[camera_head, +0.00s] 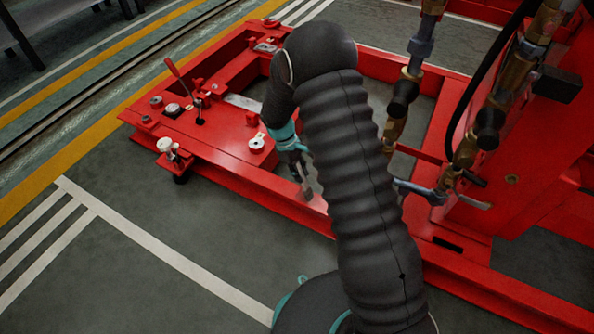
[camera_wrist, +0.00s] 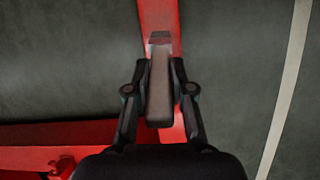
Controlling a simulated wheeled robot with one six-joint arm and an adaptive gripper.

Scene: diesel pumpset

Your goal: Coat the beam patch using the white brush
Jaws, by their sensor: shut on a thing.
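My gripper (camera_wrist: 160,70) is shut on a long, flat, grey-brown handle, which I take to be the brush (camera_wrist: 159,90). Whether the far end touches the beam cannot be told. In the head view my gripper (camera_head: 301,172) hangs over the front red beam (camera_head: 235,182), partly hidden by my dark arm. The brush shows only as a small greyish piece there. No coated or marked patch can be made out for certain on the beam.
The red frame carries a lever (camera_head: 178,73), white-topped fittings (camera_head: 170,150) and a pale strip (camera_head: 245,103). Brass and black pipes (camera_head: 405,95) and a red housing (camera_head: 545,140) stand close on the right. The grey floor (camera_head: 120,270) at front left is clear.

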